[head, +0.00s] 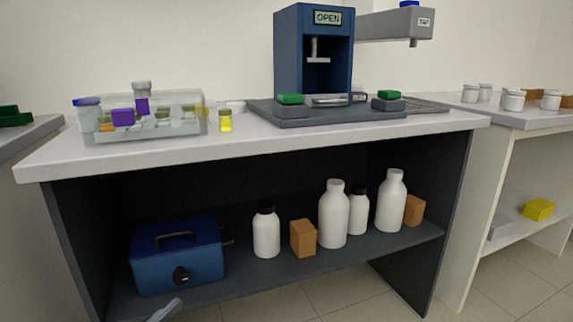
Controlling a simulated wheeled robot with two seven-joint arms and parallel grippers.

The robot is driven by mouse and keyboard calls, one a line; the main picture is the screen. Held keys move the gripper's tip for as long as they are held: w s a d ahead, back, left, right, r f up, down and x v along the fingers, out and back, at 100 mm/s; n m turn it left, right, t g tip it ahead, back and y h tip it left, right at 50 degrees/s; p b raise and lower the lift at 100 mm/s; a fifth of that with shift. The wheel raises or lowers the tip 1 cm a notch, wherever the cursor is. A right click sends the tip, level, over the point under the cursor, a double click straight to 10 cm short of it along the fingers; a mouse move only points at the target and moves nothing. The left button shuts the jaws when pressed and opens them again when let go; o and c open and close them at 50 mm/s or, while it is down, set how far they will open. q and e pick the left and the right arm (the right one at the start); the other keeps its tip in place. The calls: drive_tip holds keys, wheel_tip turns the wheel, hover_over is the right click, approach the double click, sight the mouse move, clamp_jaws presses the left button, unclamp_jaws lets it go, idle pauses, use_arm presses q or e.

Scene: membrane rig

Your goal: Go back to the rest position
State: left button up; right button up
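A small pale grey piece at the bottom edge of the head view, left of centre, looks like the tip of my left gripper (165,311). Only this bit shows, so I cannot tell whether it is open or shut. It appears in front of the lower shelf, below the blue case. My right gripper is not in view. The membrane rig (290,55) stands on the bench with a dark blue body and a sign reading OPEN. Its grey base (330,118) carries green-topped blocks.
A clear bin (150,128) with vials and purple-marked items stands on the bench (250,137) at left, a yellow vial (225,121) beside it. Below, the shelf (350,262) holds a blue case (178,255), white bottles (333,215) and brown boxes (303,238). Another bench (540,118) stands at right.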

use_arm(q)
drive_tip(key=s+d+f+n+g+y+p, duration=0.2)
drive_tip(key=s+d+f+n+g, duration=0.3)
drive_tip(key=s+d+f, duration=0.25)
drive_tip(key=s+a+r+g+y+p, duration=0.1)
drive_tip(key=a+r+p, duration=0.5)
drive_tip(key=p, duration=1.6)
wheel_tip(320, 180, up, 4)
drive_tip(key=shift+s+a+f+n+y, duration=0.15)
drive_tip(key=shift+s+a+n+y, duration=0.25)
drive_tip(key=shift+y, duration=0.7)
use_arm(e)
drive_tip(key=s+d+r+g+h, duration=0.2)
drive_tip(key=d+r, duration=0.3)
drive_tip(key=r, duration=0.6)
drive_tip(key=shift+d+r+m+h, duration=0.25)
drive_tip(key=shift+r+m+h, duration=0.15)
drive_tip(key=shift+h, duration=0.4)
use_arm(q)
drive_tip(key=shift+d, duration=0.1)
